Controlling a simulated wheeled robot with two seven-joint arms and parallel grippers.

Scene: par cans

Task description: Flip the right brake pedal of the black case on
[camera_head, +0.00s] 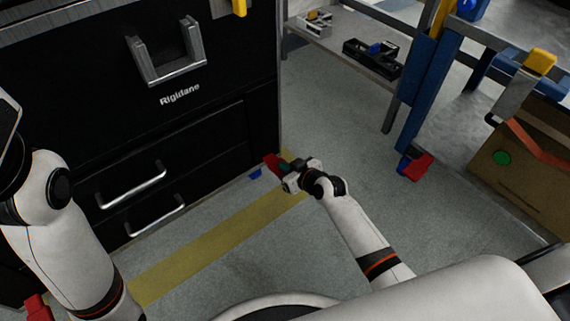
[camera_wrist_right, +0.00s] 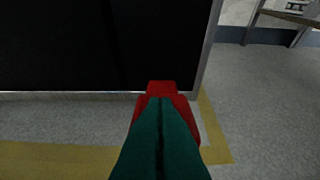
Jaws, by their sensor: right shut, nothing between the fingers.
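The black case (camera_head: 180,75) stands at the left, marked "Rigidane", with silver handles on its front. Its right brake pedal (camera_head: 271,162) is red and sits low at the case's right corner; it also shows in the right wrist view (camera_wrist_right: 160,87). My right gripper (camera_head: 284,168) is low over the floor at this pedal. Its green fingers (camera_wrist_right: 159,103) are together with nothing between them. The fingertips overlap the red pedal in the right wrist view; whether they touch it I cannot tell. The fingers hide part of the pedal. My left arm shows, but its gripper does not.
Another red pedal (camera_head: 37,307) shows at the lower left. A blue-legged frame (camera_head: 425,85) with a red foot (camera_head: 415,167) stands at the right beside a cardboard box (camera_head: 520,150). A low shelf (camera_head: 345,40) is behind. Floor between case and frame is clear.

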